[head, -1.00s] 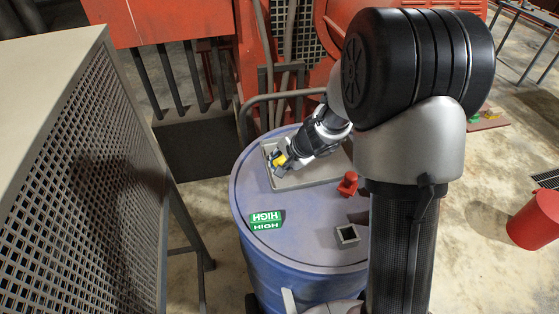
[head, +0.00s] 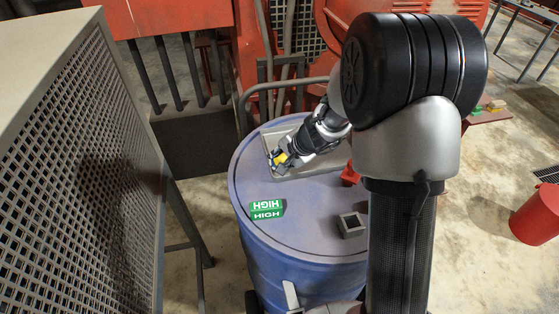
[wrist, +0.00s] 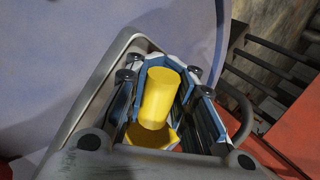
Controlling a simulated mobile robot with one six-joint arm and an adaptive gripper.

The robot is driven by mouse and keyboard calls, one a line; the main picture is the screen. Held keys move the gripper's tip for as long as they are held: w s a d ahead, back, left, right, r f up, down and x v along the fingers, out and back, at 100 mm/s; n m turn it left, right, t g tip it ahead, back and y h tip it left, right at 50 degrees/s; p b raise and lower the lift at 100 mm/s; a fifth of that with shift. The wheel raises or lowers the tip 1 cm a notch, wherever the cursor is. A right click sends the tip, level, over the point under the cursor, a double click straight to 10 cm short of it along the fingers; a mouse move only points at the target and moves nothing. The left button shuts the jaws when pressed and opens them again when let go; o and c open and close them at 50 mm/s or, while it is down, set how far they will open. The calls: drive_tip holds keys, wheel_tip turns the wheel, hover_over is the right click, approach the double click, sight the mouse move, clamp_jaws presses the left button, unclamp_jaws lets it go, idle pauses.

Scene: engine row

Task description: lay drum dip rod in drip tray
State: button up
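The drip tray (head: 325,166) is a shallow grey tray on top of the blue drum (head: 320,255). My gripper (head: 281,158) is over the left end of the tray and points down. A yellow piece, apparently the handle of the dip rod (wrist: 159,97), sits between the blue-padded fingers (wrist: 163,88) in the wrist view, and the fingers appear closed around it. In the head view the yellow shows at the fingertips. The rod's stem is hidden, and I cannot tell whether it touches the tray. The tray rim (wrist: 88,100) passes left of the fingers.
A square grey fitting (head: 352,225), a red fitting (head: 349,174) and a green HIGH label (head: 266,208) are on the drum top. A perforated grey cabinet (head: 75,190) stands left. A red bucket (head: 540,215) is on the floor at right. Red machinery (head: 170,20) stands behind.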

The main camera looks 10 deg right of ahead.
drive_tip(key=o, duration=0.6)
drive_tip(key=shift+o, duration=0.2)
drive_tip(key=v, duration=1.2)
idle(0.3)
